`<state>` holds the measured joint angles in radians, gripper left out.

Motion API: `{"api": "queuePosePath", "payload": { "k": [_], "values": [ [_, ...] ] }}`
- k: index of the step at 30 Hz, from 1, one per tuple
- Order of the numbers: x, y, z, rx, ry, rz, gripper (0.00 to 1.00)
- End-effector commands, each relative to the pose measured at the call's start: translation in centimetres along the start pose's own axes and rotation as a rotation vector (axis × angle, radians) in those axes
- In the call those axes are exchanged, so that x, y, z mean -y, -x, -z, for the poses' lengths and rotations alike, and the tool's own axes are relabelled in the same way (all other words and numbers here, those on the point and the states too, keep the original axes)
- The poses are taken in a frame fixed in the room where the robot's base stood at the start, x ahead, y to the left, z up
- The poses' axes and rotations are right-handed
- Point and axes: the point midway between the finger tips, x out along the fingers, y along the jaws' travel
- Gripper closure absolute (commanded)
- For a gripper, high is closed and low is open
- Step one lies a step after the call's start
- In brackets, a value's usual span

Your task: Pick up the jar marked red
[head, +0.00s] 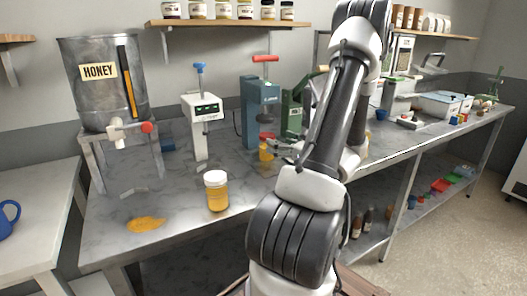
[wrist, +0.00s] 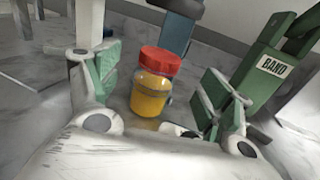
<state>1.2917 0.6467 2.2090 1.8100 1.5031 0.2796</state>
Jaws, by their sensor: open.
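A jar with a red lid and amber contents (wrist: 151,95) stands upright on the grey worktop in the wrist view. My gripper (wrist: 160,88) is open, with a green-padded finger on each side of this jar. The jar is between the fingers, a little beyond them, and I cannot tell whether either finger touches it. In the head view a small amber jar (head: 266,152) stands before the blue press, and my arm hides most of my gripper. A second jar with a white lid (head: 217,192) stands apart, nearer the front of the worktop.
A green stand marked BAND (wrist: 272,75) rises close to the right finger. The blue press (head: 259,110) is just behind the amber jar. A honey tank (head: 85,95) stands at the left, with a honey puddle (head: 145,224) on the worktop before it.

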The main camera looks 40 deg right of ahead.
Motion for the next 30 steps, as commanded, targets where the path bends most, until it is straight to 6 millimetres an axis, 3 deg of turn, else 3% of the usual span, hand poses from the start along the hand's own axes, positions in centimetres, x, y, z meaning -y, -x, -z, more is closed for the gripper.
{"api": "queuePosePath", "payload": {
  "k": [12, 21, 30],
  "values": [
    [-0.1, -5.9, -0.1, -0.001, 0.002, -0.007, 0.20],
    [-0.1, -6.4, -0.2, -0.002, 0.002, -0.005, 0.22],
    [-0.1, -6.4, -0.2, -0.002, 0.002, -0.006, 0.77]
  ]
}}
